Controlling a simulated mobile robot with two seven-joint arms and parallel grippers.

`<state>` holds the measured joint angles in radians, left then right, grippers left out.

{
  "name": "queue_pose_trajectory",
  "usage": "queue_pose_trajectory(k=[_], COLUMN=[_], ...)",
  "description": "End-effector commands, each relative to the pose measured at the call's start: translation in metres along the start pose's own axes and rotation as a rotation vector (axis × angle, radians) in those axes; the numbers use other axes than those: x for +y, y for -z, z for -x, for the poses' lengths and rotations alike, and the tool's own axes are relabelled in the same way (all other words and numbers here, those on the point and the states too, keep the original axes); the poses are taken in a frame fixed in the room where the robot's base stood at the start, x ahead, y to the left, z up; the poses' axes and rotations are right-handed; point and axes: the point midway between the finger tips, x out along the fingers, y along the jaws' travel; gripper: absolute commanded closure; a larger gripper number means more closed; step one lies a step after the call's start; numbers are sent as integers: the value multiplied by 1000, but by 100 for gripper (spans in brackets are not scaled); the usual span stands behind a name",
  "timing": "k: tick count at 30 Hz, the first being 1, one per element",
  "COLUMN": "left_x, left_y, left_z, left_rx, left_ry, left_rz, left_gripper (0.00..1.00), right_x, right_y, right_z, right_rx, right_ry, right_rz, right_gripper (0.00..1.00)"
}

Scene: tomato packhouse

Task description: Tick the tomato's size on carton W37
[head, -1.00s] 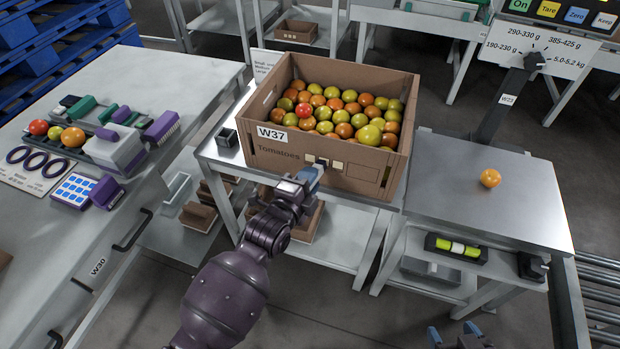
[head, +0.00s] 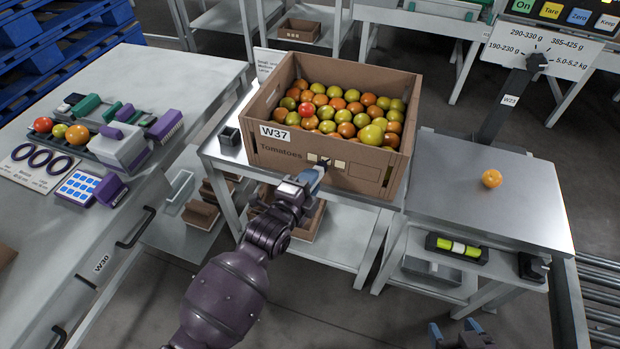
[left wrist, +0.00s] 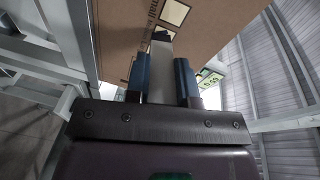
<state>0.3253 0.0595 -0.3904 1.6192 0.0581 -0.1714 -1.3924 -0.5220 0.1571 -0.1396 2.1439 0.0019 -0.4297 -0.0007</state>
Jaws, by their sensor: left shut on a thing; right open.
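Carton W37 (head: 268,157) stands on a grey stand, full of red, orange and green tomatoes. Its front bears the word Tomatoes and a row of small pale squares (head: 340,164); one also shows in the left wrist view (left wrist: 175,12). My left gripper (head: 313,180) is in front of these squares, shut on a pale grey block-like tool (left wrist: 161,72). The tool's dark far end (head: 325,163) is at the middle of the row; I cannot tell whether it touches. One orange tomato (head: 491,178) sits on the steel plate at right. My right gripper (head: 460,336) is open and empty at the bottom edge.
A bench (head: 180,85) at left holds tomatoes, a ring gauge card (head: 40,165) and purple-handled devices. A yellow-green cylinder (head: 458,248) lies in a black holder below the steel plate.

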Motion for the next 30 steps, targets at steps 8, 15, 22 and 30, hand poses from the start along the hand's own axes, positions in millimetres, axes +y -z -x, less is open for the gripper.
queue_pose_trajectory(k=[8, 15, 22, 30], left_x=[-2, 0, 2, 6], left_y=[3, 6, 7, 8], left_z=[18, 33, 47, 52], left_rx=[0, 1, 0, 0], left_ry=[4, 3, 3, 1], left_rz=[-3, -1, -2, 0], left_gripper=[98, 98, 98, 98], right_x=[2, 4, 5, 5], right_y=[19, 32, 43, 45], right_z=[5, 9, 12, 13], right_rx=[32, 53, 71, 74], right_ry=[-4, -6, -8, -8], right_rz=[0, 1, 1, 1], right_gripper=[34, 34, 34, 34])
